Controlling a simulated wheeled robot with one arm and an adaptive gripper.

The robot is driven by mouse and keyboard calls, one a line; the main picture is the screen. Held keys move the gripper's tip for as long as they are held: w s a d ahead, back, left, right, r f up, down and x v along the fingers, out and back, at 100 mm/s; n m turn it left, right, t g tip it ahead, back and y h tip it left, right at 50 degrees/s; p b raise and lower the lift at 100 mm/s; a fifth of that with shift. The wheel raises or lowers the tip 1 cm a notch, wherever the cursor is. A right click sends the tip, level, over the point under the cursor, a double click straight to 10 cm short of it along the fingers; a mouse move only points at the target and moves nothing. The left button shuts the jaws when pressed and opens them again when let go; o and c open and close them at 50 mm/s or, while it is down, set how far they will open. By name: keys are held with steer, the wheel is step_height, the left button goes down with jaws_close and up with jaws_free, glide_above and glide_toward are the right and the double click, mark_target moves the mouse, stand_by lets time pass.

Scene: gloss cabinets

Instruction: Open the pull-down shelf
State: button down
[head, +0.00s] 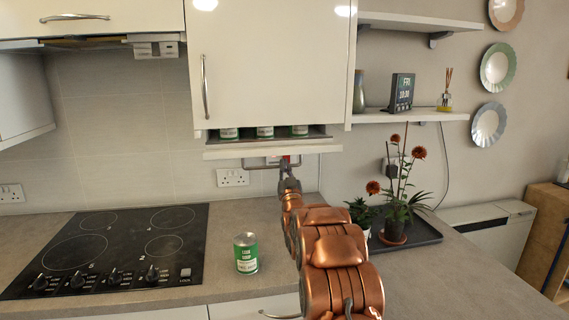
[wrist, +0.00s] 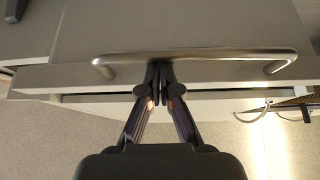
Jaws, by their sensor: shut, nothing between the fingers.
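The pull-down shelf (head: 272,152) hangs under the white wall cabinet (head: 268,60). A narrow gap above its pale front edge shows several green-labelled cans (head: 265,132). Its metal bar handle (head: 255,164) is below, partly hidden by my arm; the handle (wrist: 210,53) spans the upper part of the wrist view. My gripper (head: 287,165) is raised at the right part of the handle in the head view. In the wrist view its fingertips (wrist: 165,68) are together right at the bar, near its middle, with nothing between them. I cannot tell whether they touch it.
A green-labelled can (head: 245,253) stands on the counter beside the black hob (head: 115,245). A dark tray (head: 412,236) with potted plants (head: 395,215) is to the right of my arm. White wall shelves (head: 415,115) hold small items. Free counter lies between hob and tray.

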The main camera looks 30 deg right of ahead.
step_height(320, 180, down, 7)
steer(key=b, duration=0.3)
steer(key=shift+w+r, duration=0.1)
